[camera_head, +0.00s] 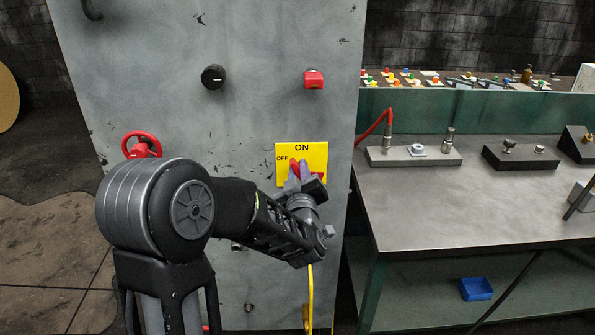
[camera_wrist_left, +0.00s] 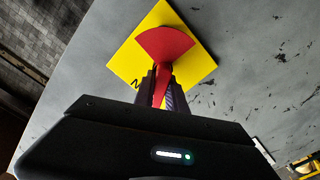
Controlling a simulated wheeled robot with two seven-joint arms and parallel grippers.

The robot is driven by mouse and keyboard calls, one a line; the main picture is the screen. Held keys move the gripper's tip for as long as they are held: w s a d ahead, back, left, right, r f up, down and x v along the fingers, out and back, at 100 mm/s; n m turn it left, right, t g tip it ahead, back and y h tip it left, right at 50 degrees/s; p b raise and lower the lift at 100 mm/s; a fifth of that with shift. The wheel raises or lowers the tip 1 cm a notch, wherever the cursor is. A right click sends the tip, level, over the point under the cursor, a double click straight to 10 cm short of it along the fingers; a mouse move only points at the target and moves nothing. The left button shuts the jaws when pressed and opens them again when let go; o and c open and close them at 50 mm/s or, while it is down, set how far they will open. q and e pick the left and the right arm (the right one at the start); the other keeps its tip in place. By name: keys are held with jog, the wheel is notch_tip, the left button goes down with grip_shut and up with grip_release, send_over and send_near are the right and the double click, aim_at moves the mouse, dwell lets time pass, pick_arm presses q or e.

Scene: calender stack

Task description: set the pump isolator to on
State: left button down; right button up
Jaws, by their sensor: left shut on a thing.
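The pump isolator is a red rotary handle (camera_head: 294,163) on a square yellow plate (camera_head: 314,155) on the grey cabinet. The plate reads ON at the top and OFF at the left. In the left wrist view the handle (camera_wrist_left: 165,46) has a wide fan-shaped part and a narrow lever, in front of the yellow plate (camera_wrist_left: 200,64). My left gripper (camera_head: 299,172) is shut on the lever, with a finger on each side of it (camera_wrist_left: 162,84). The gripper hides much of the handle in the head view, so its exact angle is hard to tell.
The grey cabinet (camera_head: 240,120) also carries a black knob (camera_head: 213,77), a red switch (camera_head: 313,79) and a red handwheel (camera_head: 141,146). A yellow cable (camera_head: 310,295) hangs below the plate. A metal workbench (camera_head: 470,200) with fixtures stands at the right.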

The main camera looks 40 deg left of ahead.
pick_arm(q)
jog(key=m, duration=0.2)
jog(key=m+p, duration=0.1)
jog(key=shift+w+d+r+m, duration=0.1)
jog(key=shift+w+d+m, duration=0.05)
jog(key=shift+d+m, duration=0.15)
jog(key=shift+w+m+p, duration=0.1)
jog(key=shift+m+p, duration=0.2)
jog(key=shift+m, duration=1)
jog(key=shift+d, duration=0.1)
jog(key=c, duration=1.4)
grip_release()
jog(key=shift+o, duration=0.2)
jog(key=b+v, duration=0.1)
jog(key=v, duration=0.6)
jog(key=shift+s+d, duration=0.25)
jog(key=shift+s, duration=0.05)
